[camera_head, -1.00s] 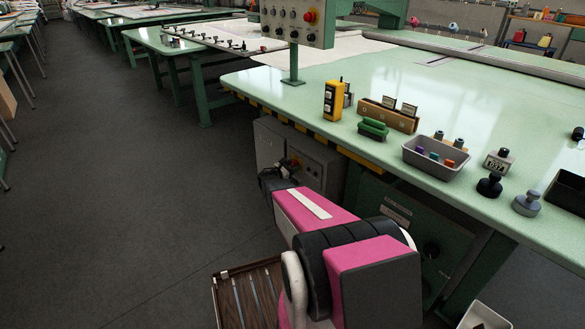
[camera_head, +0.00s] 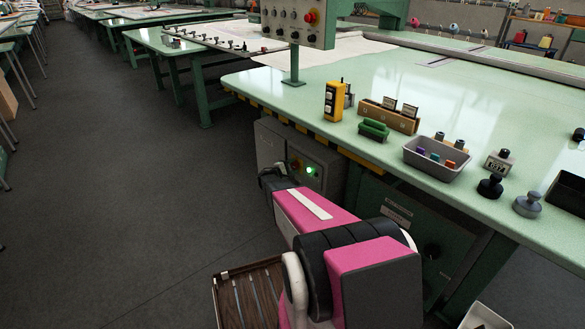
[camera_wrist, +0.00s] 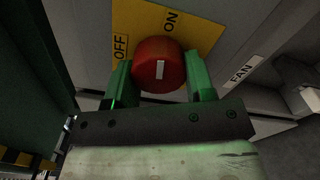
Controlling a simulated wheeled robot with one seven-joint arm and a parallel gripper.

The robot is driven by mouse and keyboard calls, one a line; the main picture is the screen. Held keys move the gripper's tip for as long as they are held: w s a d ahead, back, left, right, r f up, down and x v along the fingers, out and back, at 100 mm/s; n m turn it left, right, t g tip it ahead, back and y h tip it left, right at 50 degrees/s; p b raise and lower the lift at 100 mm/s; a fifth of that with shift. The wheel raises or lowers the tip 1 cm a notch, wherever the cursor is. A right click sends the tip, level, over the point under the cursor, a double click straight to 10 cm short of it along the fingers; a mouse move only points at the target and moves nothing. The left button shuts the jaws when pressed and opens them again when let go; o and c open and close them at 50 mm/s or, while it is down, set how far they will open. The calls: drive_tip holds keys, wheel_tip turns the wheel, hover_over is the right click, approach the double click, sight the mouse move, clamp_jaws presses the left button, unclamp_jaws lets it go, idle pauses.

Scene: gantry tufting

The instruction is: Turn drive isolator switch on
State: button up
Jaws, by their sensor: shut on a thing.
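In the wrist view the red isolator knob (camera_wrist: 160,58) sits on a yellow plate (camera_wrist: 195,28) marked OFF and ON. The white mark on the knob stands upright in the picture, roughly in line with ON. My gripper (camera_wrist: 160,80) is shut on the knob, with one green finger on each side. In the head view the grey cabinet (camera_head: 324,160) under the table edge shows a lit green lamp (camera_head: 311,171). My wrist and arm partly hide the cabinet front there.
The green table (camera_head: 400,75) with a yellow-black striped edge overhangs the cabinet. A grey tray (camera_head: 436,160), a yellow pendant (camera_head: 333,101) and several small items stand on it. A FAN label (camera_wrist: 243,70) is right of the knob. The floor at left is clear.

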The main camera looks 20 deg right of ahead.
drive_tip(key=shift+m, duration=1.1)
drive_tip(key=o, duration=0.9)
drive_tip(key=v, duration=1.1)
drive_tip(key=shift+r, duration=0.1)
